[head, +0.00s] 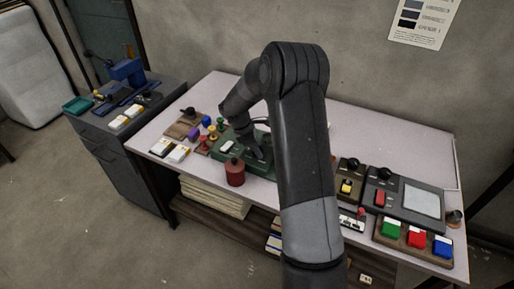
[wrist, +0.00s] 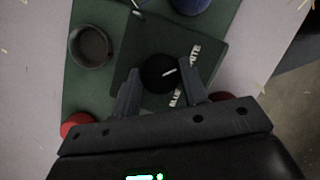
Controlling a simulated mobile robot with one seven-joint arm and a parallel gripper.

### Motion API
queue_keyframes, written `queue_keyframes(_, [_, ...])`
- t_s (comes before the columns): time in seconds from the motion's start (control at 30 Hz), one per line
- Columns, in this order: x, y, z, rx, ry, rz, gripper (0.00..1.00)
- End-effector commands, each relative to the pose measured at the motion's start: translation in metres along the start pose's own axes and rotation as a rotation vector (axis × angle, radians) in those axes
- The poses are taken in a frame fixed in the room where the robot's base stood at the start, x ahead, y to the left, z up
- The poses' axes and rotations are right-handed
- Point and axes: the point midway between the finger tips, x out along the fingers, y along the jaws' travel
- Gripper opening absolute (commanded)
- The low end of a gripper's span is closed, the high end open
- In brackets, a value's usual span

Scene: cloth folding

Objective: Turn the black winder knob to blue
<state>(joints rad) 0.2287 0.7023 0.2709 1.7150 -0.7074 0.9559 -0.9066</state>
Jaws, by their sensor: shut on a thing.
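The black winder knob (wrist: 155,72) is round, with a short white pointer line. It sits on a dark panel of the green unit (wrist: 90,85). In the wrist view the pointer line points right and slightly up, towards white lettering. "BLUE" (wrist: 177,97) reads at the lower right of the knob and "WHITE" (wrist: 195,54) above it. My gripper (wrist: 160,84) is shut on the knob, one finger on each side. In the head view my gripper (head: 255,152) is low at the green unit (head: 227,147), and my arm and fingers hide the knob.
A dark round cup (wrist: 90,46) and a blue round thing (wrist: 190,4) sit near the knob. A red pot (head: 235,173) stands before the unit. Several coloured spools stand left of it; button boxes (head: 415,235) are at the right of the pale table (head: 345,118).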

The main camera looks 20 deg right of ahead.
Motion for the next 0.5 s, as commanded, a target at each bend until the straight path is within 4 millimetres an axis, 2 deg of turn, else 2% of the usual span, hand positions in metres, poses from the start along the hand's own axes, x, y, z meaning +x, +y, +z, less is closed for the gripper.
queue_keyframes(0.13, [-0.0002,0.0002,0.0000,0.000,0.000,0.001,0.17])
queue_keyframes(0.5, [-0.0006,0.0012,-0.0005,0.063,0.000,-0.024,0.17])
